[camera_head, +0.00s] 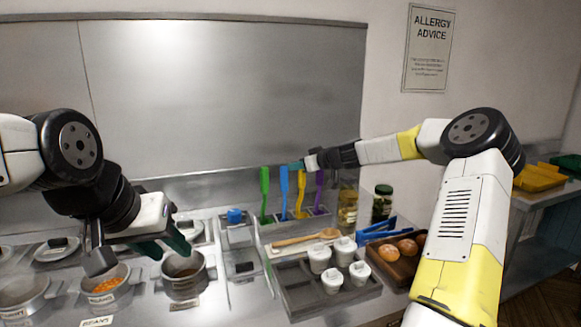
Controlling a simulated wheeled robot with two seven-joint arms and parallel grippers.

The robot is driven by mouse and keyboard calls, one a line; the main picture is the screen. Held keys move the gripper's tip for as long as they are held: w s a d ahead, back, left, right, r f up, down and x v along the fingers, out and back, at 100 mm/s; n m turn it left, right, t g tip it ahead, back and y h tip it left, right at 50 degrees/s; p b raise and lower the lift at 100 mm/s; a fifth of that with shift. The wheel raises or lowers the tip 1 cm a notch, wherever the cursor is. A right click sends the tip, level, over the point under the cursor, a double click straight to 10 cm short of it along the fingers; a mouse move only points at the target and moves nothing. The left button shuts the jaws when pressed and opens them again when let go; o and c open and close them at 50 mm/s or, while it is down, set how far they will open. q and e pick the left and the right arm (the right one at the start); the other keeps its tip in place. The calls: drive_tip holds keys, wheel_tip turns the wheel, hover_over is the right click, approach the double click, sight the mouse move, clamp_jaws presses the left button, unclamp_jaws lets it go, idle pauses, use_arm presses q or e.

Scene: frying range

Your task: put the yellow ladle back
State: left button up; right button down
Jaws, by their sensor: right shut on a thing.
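The yellow ladle (301,199) hangs upright at the rack, between the blue ladle (284,189) and the purple ladle (319,188). The green ladle (264,192) is at the left end of the row. My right gripper (297,165) reaches in from the right at the top of the row and is shut on the yellow ladle's upper handle; its fingertips partly hide the grip. The ladle's low end is at the compartment of the grey holder (290,227). My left gripper (170,250) is open and empty above a metal pot (183,290).
Pots of food, with beans (108,285) in one, stand at the left. A wooden spoon (305,238), a tray (325,304) of white jars, glass jars (382,203), blue tongs (385,230) and a tray of buns (408,248) crowd the right. A metal wall stands behind.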

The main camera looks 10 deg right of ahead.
drive_tip(key=c, duration=1.2)
unclamp_jaws()
drive_tip(key=shift+o, duration=0.2)
drive_tip(key=v, duration=1.1)
drive_tip(key=s+a+f+g+h, duration=0.2)
drive_tip(key=s+a+f+g, duration=0.25)
drive_tip(key=s+a, duration=0.8)
drive_tip(key=s+d+r+m+h, duration=0.1)
drive_tip(key=s+d+m, duration=0.1)
drive_tip(key=s, duration=0.7)
drive_tip(key=s+d+r+m+h, duration=0.1)
drive_tip(key=s+r+m, duration=0.1)
drive_tip(key=s, duration=0.7)
drive_tip(key=s+d+r+m+h, duration=0.1)
drive_tip(key=s+d+m, duration=0.1)
drive_tip(key=s, duration=0.7)
drive_tip(key=shift+s+d+r, duration=0.15)
drive_tip(key=shift+d+r, duration=0.1)
drive_tip(key=shift+d, duration=0.05)
